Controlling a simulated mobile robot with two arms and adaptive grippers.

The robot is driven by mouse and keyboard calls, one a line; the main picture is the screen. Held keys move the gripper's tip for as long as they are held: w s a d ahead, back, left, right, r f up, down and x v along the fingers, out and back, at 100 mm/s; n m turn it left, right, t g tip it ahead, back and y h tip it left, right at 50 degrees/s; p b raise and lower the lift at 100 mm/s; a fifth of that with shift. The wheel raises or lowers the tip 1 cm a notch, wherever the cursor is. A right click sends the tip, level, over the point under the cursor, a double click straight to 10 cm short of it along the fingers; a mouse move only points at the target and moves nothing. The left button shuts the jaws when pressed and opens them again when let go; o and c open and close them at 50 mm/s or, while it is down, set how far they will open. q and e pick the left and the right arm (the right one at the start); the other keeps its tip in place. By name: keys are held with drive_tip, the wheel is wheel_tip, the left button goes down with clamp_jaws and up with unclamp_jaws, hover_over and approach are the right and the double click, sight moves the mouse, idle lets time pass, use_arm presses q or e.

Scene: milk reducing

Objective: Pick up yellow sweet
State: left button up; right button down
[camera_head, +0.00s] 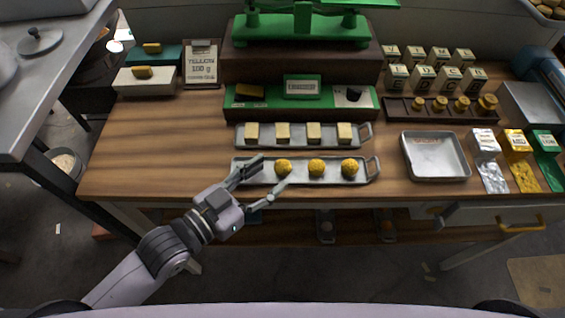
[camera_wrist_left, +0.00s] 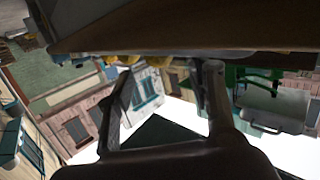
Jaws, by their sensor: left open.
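Three round yellow sweets lie in a row on the front metal tray (camera_head: 373,170): a left one (camera_head: 283,167), a middle one (camera_head: 316,168) and a right one (camera_head: 349,168). My left gripper (camera_head: 270,172) is open at the left end of this tray, its fingers pointing toward the left sweet. The fingers appear empty, and I cannot tell whether they touch the sweet. In the left wrist view, the open left gripper (camera_wrist_left: 163,76) shows with yellow sweets (camera_wrist_left: 130,60) beyond it, partly cut off by the table edge. My right gripper is not in view.
A second tray (camera_head: 367,131) with several pale square sweets lies just behind. A green scale (camera_head: 302,30) stands at the back. An empty metal tray (camera_head: 436,157) lies to the right. A card reading "YELLOW 100 g" (camera_head: 202,64) stands back left. The wooden counter (camera_head: 150,150) is clear at left.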

sight(278, 169)
use_arm(q)
drive_tip(key=x, duration=0.2)
drive_tip(key=shift+w+d, duration=0.2)
drive_tip(key=shift+w, duration=0.05)
drive_tip(key=shift+w+d+f, duration=0.1)
drive_tip(key=shift+w+d, duration=0.05)
drive_tip(key=shift+d, duration=0.05)
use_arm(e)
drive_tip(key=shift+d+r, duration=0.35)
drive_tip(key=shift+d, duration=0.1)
use_arm(q)
drive_tip(key=shift+c, duration=0.3)
drive_tip(key=c, duration=0.9)
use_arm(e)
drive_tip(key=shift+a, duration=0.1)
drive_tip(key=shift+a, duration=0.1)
